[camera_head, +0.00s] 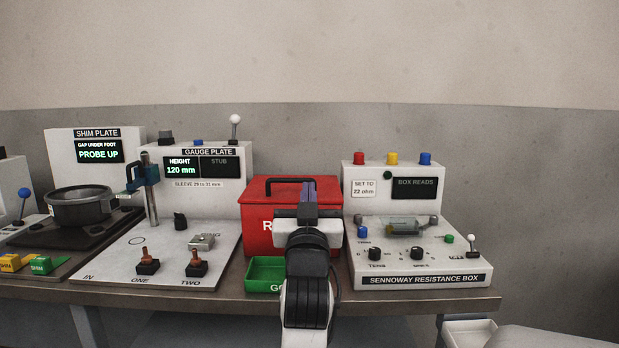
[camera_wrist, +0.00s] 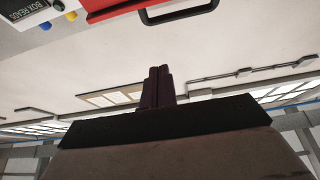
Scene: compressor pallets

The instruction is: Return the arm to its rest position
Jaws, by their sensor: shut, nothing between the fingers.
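My arm stands upright in the middle of the head view, in front of the red box. My gripper (camera_head: 307,191) points up, its fingers together and empty, overlapping the red box's front and handle in the picture. In the wrist view my gripper (camera_wrist: 158,84) shows as two dark fingers side by side with no gap that I can see. The wrist view looks up past them to the ceiling, and no object is between the fingers.
The red box (camera_head: 258,211) and green tray (camera_head: 262,276) are behind my arm. The resistance box (camera_head: 422,272) stands right, the gauge plate station (camera_head: 217,222) and shim plate station (camera_head: 82,156) left. A white bin (camera_head: 468,332) is low at right. The space above the bench is clear.

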